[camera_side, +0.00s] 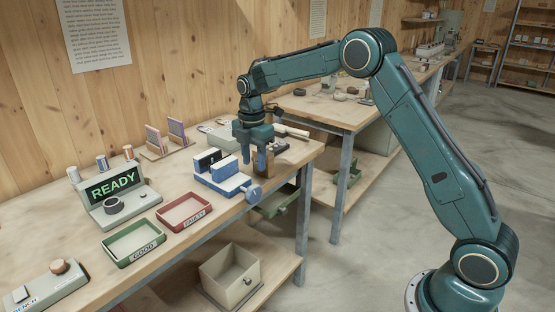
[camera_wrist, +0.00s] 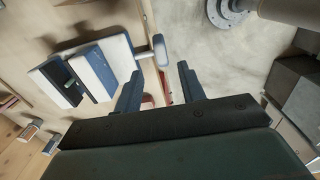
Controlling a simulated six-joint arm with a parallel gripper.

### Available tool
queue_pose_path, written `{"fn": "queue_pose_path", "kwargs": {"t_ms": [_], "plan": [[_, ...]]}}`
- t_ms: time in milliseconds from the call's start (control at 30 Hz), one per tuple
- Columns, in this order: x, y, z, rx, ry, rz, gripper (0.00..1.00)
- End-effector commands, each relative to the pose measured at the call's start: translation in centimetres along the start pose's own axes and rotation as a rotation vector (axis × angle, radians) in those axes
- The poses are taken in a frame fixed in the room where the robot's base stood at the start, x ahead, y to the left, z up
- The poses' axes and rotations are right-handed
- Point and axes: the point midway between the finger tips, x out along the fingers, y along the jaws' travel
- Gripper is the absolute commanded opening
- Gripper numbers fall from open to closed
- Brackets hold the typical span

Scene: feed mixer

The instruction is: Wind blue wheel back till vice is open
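The blue and white vice (camera_side: 224,178) stands at the bench's front edge. Its blue wheel (camera_side: 253,193) sticks out over that edge on a short shaft. In the wrist view the vice (camera_wrist: 92,68) lies at the upper left, with the wheel (camera_wrist: 161,50) at its right end. A dark slot with a small green patch shows in the vice; I cannot tell how far its jaws are apart. My gripper (camera_side: 255,165) points down above and behind the wheel. In the wrist view my gripper (camera_wrist: 160,88) has its fingers apart, nothing held, clear of the wheel.
A red FAULTY tray (camera_side: 184,211) and a green GOOD tray (camera_side: 134,241) lie left of the vice. A READY display box (camera_side: 115,190) stands behind them. A green drawer (camera_side: 276,204) juts out below the bench top. A bin (camera_side: 231,275) sits on the lower shelf.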

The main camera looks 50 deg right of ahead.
Motion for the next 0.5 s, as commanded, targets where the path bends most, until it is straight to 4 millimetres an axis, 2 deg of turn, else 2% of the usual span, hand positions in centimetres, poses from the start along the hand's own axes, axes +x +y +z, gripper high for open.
{"fn": "queue_pose_path", "kwargs": {"t_ms": [200,500], "plan": [[3.5,-0.1,0.0,0.000,0.000,-0.005,0.40],[7.6,-0.1,0.0,0.000,-0.001,-0.003,0.40]]}}
